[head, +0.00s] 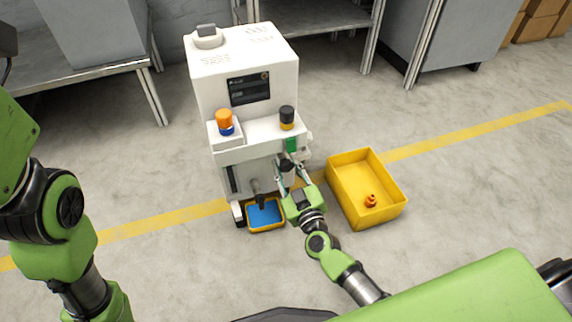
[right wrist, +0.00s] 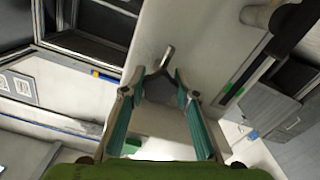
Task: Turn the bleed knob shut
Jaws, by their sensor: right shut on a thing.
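The bleed knob is a dark grey lobed knob (right wrist: 160,84) on the front of a white machine (head: 245,65). It sits between my right fingers in the right wrist view, one lobe pointing up. In the head view the knob (head: 286,163) is small and dark, low on the machine's right side. My right gripper (head: 290,175) reaches it from below and is shut on it. Its two fingers show in the right wrist view (right wrist: 156,92), one on each side of the knob. My left arm shows at the left of the head view, but its gripper is out of frame.
A blue tray with a yellow rim (head: 283,224) lies under a black spout (head: 258,195). A yellow bin (head: 392,213) with a small orange part (head: 370,200) stands to the right. Orange (head: 224,116) and black (head: 287,113) caps top the machine's ledge.

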